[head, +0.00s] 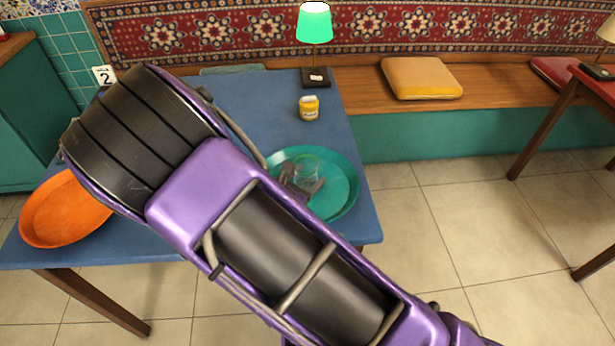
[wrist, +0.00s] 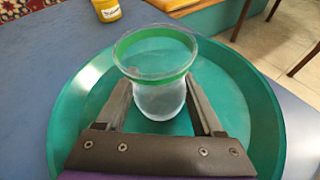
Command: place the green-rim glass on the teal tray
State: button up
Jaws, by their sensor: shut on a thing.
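The green-rim glass (wrist: 158,98) is clear with a green band at its rim, and stands upright between my gripper's fingers in the wrist view. My gripper (wrist: 160,108) is shut on it. The teal tray (wrist: 262,115) lies below and around the glass. In the head view the glass (head: 308,166) shows faintly over the teal tray (head: 340,200), with my gripper (head: 303,180) at it, partly hidden by my arm. I cannot tell whether the glass base touches the tray.
The blue table (head: 240,95) also bears an orange tray (head: 65,212) at left, a yellow jar (head: 309,108) behind the teal tray and a green lamp (head: 314,30) at the back. A bench with a yellow cushion (head: 420,78) stands behind.

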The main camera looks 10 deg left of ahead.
jog(key=shift+f, duration=0.1)
jog(key=o, duration=1.4)
jog(key=shift+o, duration=0.2)
jog(key=p+v, duration=0.2)
jog(key=v, duration=1)
jog(key=shift+r, duration=0.25)
